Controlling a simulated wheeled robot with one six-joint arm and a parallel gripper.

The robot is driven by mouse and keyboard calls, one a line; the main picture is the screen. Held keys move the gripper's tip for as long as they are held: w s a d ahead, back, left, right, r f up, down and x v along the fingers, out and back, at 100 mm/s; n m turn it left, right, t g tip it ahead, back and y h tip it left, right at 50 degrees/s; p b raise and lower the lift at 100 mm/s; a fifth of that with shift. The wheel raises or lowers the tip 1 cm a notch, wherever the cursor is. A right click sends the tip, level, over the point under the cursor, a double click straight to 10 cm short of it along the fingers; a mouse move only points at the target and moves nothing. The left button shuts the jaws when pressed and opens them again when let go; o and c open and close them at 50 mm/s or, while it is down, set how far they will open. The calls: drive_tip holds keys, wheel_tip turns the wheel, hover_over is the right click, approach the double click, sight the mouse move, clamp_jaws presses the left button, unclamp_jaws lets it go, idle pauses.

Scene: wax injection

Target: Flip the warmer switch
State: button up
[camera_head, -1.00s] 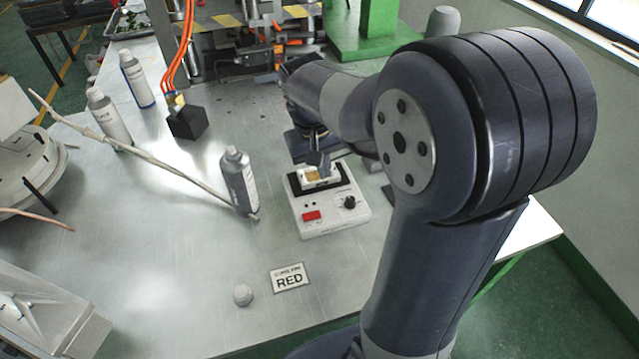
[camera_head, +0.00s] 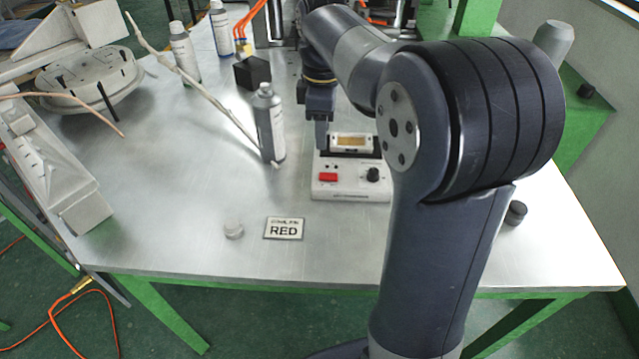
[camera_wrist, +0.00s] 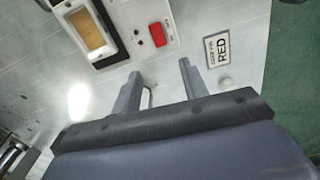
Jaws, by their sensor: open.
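The warmer (camera_head: 348,190) is a white box on the metal table, with a black-edged top holding a tan block (camera_head: 352,141). Its red switch (camera_head: 328,177) is on the front left of the panel, beside a black knob (camera_head: 373,174). In the wrist view the red switch (camera_wrist: 157,35) lies beyond my fingertips, and the warmer's tan block (camera_wrist: 86,28) is at upper left. My gripper (camera_head: 321,140) is above the table at the warmer's left rear side, fingers pointing down. In the wrist view my gripper (camera_wrist: 160,75) has its two fingers apart, with nothing between them.
A grey bottle (camera_head: 269,122) stands just left of my gripper, with a long thin rod (camera_head: 200,88) beside it. A RED card (camera_head: 284,229) and a small white jar (camera_head: 233,229) lie in front. A black block (camera_head: 252,72) is behind. The front table is mostly clear.

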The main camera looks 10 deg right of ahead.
sight(321, 175)
wheel_tip(321, 175, down, 11)
drive_tip(key=shift+a+r+b, duration=0.1)
drive_tip(key=shift+b, duration=0.55)
